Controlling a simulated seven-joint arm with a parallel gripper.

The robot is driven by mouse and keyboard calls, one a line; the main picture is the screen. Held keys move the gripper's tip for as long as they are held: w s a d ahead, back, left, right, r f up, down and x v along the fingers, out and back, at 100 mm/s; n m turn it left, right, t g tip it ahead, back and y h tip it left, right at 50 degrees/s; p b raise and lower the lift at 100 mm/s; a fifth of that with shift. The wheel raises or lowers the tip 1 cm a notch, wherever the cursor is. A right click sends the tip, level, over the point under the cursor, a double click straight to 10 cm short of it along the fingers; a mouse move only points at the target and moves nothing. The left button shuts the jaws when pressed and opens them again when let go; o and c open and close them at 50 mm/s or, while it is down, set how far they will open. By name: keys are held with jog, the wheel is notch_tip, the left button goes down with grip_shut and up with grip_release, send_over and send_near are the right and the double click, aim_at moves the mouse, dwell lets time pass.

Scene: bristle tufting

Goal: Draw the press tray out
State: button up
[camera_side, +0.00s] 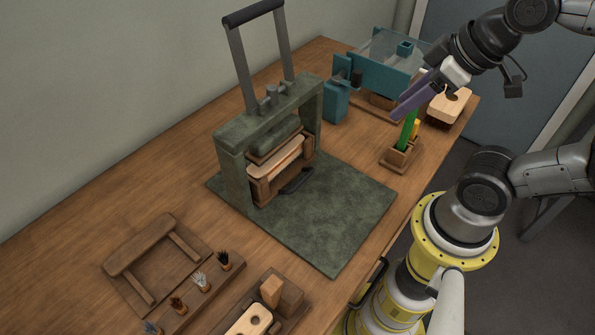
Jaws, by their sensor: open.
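The green press (232,170) stands on a green base plate with its long lever raised. The brown wooden press tray (262,191) sits inside the press frame, under the press head. A pale wooden block (285,158) lies in the tray. A dark loop handle (298,182) is at the tray's front, low over the base plate. My gripper (402,109) has purple fingers and is open and empty. It is up and to the right of the press, apart from the tray, near the green and yellow tools.
A small wooden holder (397,158) with green and yellow items stands near the table's right edge. A teal machine (378,76) is behind it. A wooden rack and several bristle tufts (201,281) are at the lower left. The base plate (340,215) before the tray is clear.

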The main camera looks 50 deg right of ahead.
jog(key=w+n, duration=0.4)
jog(key=n, duration=0.1)
jog(key=n+g, duration=0.4)
jog(key=n, duration=0.7)
send_over(302, 179)
jog(key=s, duration=0.3)
notch_tip(302, 179, down, 12)
jog(key=f, duration=0.4)
jog(key=w+f, duration=0.1)
jog(key=f, duration=0.3)
jog(key=w+f, duration=0.1)
jog(key=f, duration=0.3)
jog(key=shift+w+f, duration=0.25)
jog(key=shift+f, duration=0.1)
grip_shut()
